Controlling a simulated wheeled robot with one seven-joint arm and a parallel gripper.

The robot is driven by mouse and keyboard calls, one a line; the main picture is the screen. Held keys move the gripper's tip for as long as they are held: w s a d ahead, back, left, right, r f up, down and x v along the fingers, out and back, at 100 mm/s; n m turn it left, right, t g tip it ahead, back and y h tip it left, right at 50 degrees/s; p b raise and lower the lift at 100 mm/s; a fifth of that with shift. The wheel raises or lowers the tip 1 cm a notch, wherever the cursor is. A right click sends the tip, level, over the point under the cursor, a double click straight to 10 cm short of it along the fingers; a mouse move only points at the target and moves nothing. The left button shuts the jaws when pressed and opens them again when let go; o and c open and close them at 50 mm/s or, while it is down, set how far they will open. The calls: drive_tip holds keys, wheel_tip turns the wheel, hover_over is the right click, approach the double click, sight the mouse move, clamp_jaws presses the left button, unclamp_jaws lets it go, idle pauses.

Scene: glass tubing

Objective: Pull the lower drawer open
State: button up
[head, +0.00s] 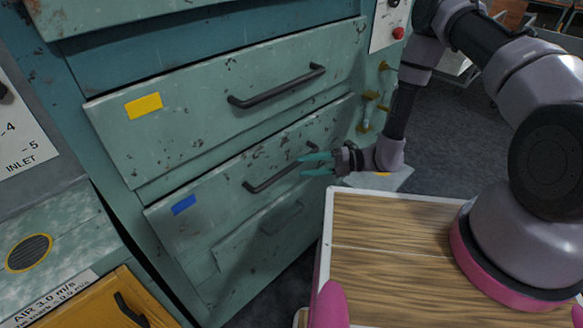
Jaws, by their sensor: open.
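The green metal cabinet has a lower drawer (222,196) with a blue label (184,205) at its left end. Its dark bar handle (266,183) slopes up to the right across the drawer front. My gripper (303,166) is open, with its two teal fingers pointing left at the right part of this handle. In the picture the fingers overlap the handle's right end; I cannot tell whether they touch it or whether the bar is between them. The drawer front looks closed or nearly so.
Above is a drawer (200,125) with a yellow label (143,105) and its own dark handle (277,86). A fainter panel with a handle (282,217) lies below. Brass fittings (371,108) are on the right side. An orange drawer (95,303) is at bottom left. Grey floor (460,140) shows to the right.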

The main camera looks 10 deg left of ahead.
sight(295, 167)
drive_tip(key=shift+x, duration=2.4)
clamp_jaws()
